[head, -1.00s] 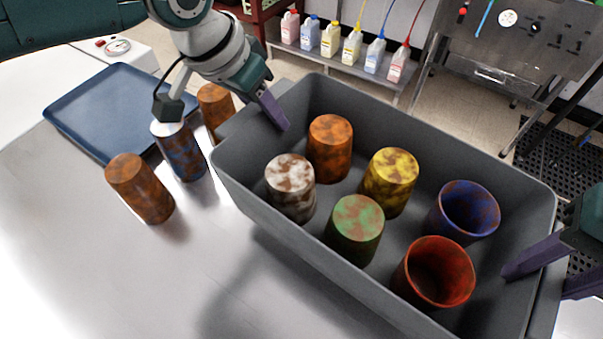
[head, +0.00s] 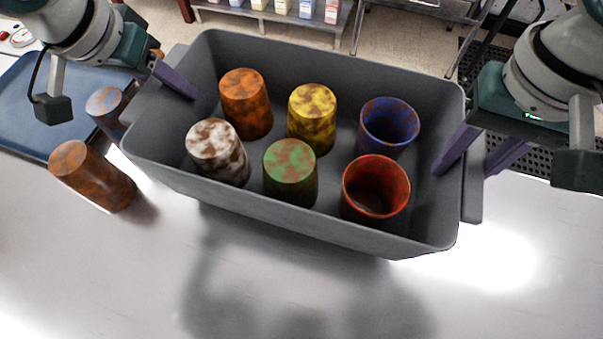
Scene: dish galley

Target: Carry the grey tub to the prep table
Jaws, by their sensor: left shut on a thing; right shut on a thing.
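The grey tub (head: 290,222) is held between my two grippers, above the pale metal counter, with its shadow falling on the counter in front. My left gripper (head: 172,82) is shut on the tub's left end wall. My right gripper (head: 480,155) is shut on the right end wall, one finger inside and one outside. Inside the tub stand an orange cup (head: 246,105), a yellow cup (head: 312,118), a white-brown cup (head: 217,153) and a green cup (head: 290,173), all upside down. A blue cup (head: 388,127) and a red cup (head: 375,187) stand mouth up. The prep table cannot be identified.
The counter's front is clear. Bottles (head: 306,8) stand on a low shelf behind.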

